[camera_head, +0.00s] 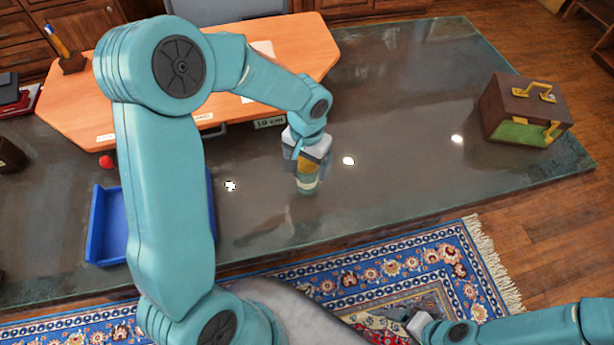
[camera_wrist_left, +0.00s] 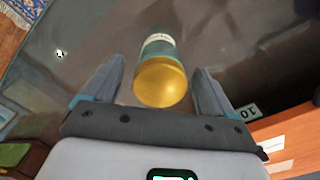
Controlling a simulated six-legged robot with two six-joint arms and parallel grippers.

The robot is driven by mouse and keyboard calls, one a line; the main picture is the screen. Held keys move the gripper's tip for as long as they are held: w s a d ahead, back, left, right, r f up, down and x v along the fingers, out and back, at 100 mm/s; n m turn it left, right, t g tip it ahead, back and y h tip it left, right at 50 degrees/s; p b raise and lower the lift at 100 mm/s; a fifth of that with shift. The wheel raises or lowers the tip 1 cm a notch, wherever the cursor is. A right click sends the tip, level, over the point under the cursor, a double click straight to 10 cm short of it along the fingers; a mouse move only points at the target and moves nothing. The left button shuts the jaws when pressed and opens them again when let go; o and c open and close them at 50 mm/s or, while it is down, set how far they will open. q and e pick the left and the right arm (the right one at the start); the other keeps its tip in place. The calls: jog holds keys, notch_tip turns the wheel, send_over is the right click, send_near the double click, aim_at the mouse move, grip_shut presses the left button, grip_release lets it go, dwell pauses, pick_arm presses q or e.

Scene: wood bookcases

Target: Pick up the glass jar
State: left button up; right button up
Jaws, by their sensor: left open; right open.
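The glass jar (camera_head: 307,184) stands on the dark, glossy tabletop near the middle of the head view. It has a gold lid and a pale label band. My left gripper (camera_head: 308,152) is directly above it, pointing down, and partly hides it. In the left wrist view the jar (camera_wrist_left: 160,76) shows lid-first between the two open fingers of my left gripper (camera_wrist_left: 157,72), with visible gaps on both sides. My right gripper (camera_head: 416,323) is low at the bottom right of the head view, over the rug and away from the table. Its fingers are hard to make out.
A blue tray (camera_head: 97,225) and a red ball (camera_head: 106,161) lie left of the jar. An orange wooden board (camera_head: 290,45) with labels is behind it. A brown and green case (camera_head: 525,110) stands at the right end. The tabletop between jar and case is clear.

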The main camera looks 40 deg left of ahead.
pick_arm(q)
jog(key=c, duration=1.6)
